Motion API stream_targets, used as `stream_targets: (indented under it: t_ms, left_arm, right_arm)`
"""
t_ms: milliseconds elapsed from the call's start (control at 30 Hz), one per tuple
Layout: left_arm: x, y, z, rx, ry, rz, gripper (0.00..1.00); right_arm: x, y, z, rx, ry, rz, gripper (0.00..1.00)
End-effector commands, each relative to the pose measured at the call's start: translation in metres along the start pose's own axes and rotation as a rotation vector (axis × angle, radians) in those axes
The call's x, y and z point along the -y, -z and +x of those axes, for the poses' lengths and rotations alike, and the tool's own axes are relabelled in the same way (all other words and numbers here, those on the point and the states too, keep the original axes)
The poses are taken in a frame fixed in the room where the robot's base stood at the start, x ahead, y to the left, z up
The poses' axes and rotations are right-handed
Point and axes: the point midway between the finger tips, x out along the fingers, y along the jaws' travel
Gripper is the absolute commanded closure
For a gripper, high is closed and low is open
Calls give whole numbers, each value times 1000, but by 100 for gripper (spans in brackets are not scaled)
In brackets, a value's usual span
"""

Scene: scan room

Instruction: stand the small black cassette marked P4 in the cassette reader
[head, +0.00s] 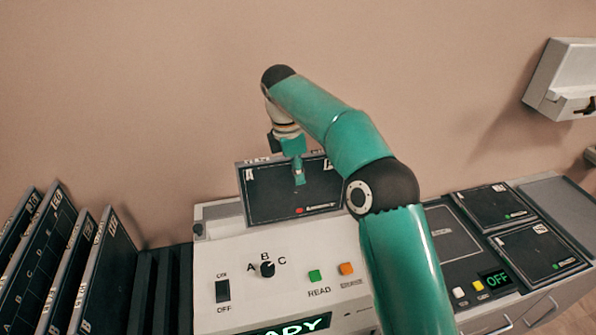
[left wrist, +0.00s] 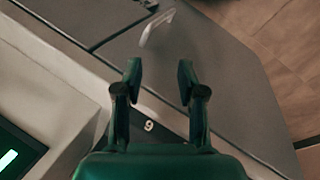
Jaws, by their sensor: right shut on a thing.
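A dark flat cassette (head: 270,192) with a grey rim stands nearly upright at the back of the pale cassette reader (head: 215,265). A small red mark shows low on its face; its label is too small to read as P4. My right gripper (head: 299,178) is shut on the cassette near its upper edge, coming from above. I cannot tell whether the cassette's lower edge is in the reader's slot. In the left wrist view my left gripper (left wrist: 160,82) is open and empty, above a grey surface; it is not in the head view.
Several larger lettered cassettes (head: 108,262) stand tilted in a dark rack at left. The reader has a switch, an A-B-C dial (head: 267,269), buttons and a lit display. At right, a unit showing OFF (head: 496,279) holds dark plates. A wall box (head: 570,80) hangs at upper right.

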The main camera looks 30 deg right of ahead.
Motion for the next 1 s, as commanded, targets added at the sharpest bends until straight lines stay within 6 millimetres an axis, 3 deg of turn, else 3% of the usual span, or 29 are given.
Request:
stream_targets:
  t_ms: [1000]
  left_arm:
    - [8,0,21,0,0,0,60]
  right_arm:
    - [0,4,34,0,-1,2,100]
